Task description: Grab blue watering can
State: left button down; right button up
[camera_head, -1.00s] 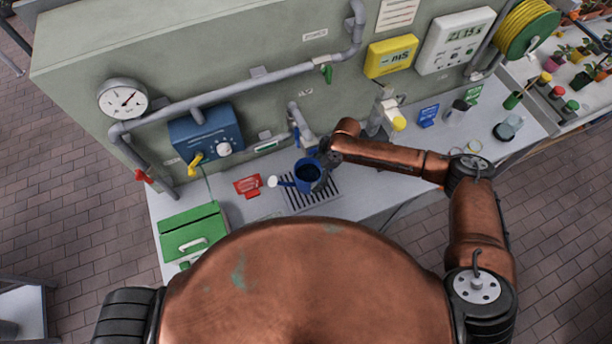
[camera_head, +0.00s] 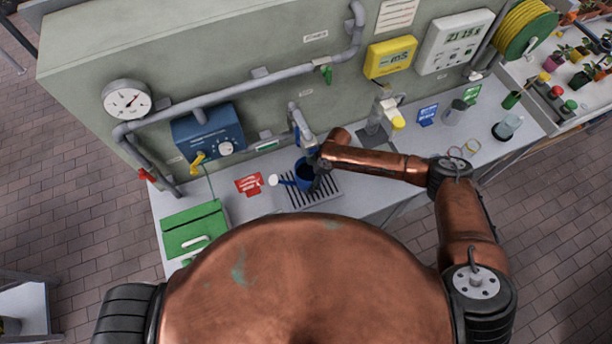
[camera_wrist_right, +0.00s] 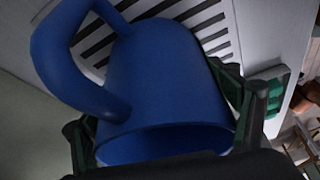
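The blue watering can (camera_head: 303,174) stands on the dark slatted drain grate (camera_head: 323,188) below the tap, its pale spout head pointing left. My right gripper (camera_head: 322,164) is at the can's right side and partly covers it. In the right wrist view the can (camera_wrist_right: 165,75) fills the middle, with its handle at the upper left and its open rim near the camera. The fingers of my right gripper (camera_wrist_right: 160,115) are spread wide, one on each side of the can's body; firm contact cannot be seen. My left gripper is out of view.
A grey tap (camera_head: 301,125) rises just behind the can. A red sign (camera_head: 249,184) and green box (camera_head: 194,229) stand to the left. A second tap with a yellow end (camera_head: 397,123), a blue sign (camera_head: 427,115) and a grey cup (camera_head: 455,113) are to the right.

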jog(key=c, duration=1.4)
jog(key=shift+o, duration=0.2)
